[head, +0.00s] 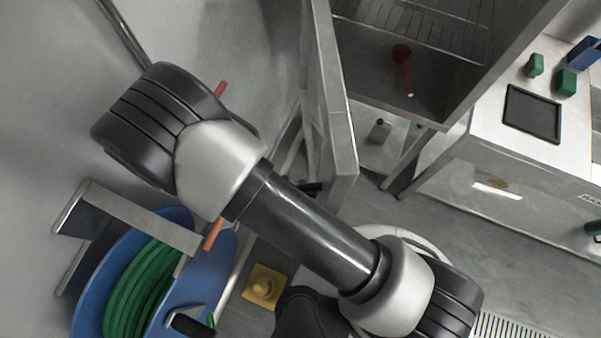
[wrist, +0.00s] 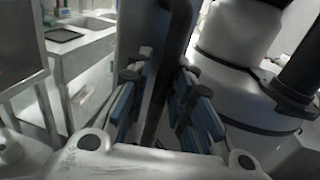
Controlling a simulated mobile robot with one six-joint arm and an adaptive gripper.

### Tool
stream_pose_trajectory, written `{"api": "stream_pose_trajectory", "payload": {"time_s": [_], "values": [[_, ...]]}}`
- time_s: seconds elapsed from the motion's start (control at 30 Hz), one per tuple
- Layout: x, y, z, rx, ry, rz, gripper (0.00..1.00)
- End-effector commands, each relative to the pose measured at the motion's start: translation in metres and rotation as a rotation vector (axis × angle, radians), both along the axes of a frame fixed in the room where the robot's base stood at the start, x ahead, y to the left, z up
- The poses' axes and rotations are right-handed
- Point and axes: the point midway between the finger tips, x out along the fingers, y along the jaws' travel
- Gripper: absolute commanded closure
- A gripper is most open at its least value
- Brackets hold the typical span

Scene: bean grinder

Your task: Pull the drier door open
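The drier (head: 400,85) is a grey metal cabinet at the top of the head view. Its front is uncovered, showing a wire shelf and a red scoop-like object (head: 402,56) inside. The drier door (head: 340,125) stands swung out from the cabinet's left side. In the wrist view, my gripper (wrist: 165,112) has its blue-padded fingers spread apart, open. In the head view, my arm hides most of the gripper.
A metal worktable (head: 480,125) with a black tray (head: 532,113) and green blocks stands right of the drier. A blue reel with green hose (head: 140,290) is at lower left, close to my arm. A grey wall bounds the left. Floor (head: 475,235) shows free at lower right.

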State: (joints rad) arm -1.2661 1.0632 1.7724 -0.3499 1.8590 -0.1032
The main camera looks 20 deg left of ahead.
Motion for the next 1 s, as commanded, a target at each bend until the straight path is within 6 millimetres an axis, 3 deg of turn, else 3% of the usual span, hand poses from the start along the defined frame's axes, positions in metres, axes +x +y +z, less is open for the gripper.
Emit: {"api": "stream_pose_trajectory", "payload": {"time_s": [0.2, 0.4, 0.8, 1.0], "values": [[0.000, 0.000, 0.045, 0.004, -0.003, 0.000, 0.79], [0.000, 0.000, 0.074, 0.001, -0.001, 0.000, 0.79], [0.000, 0.000, 0.083, 0.000, -0.001, 0.001, 0.80], [0.000, 0.000, 0.083, 0.000, -0.001, 0.001, 0.93]]}}
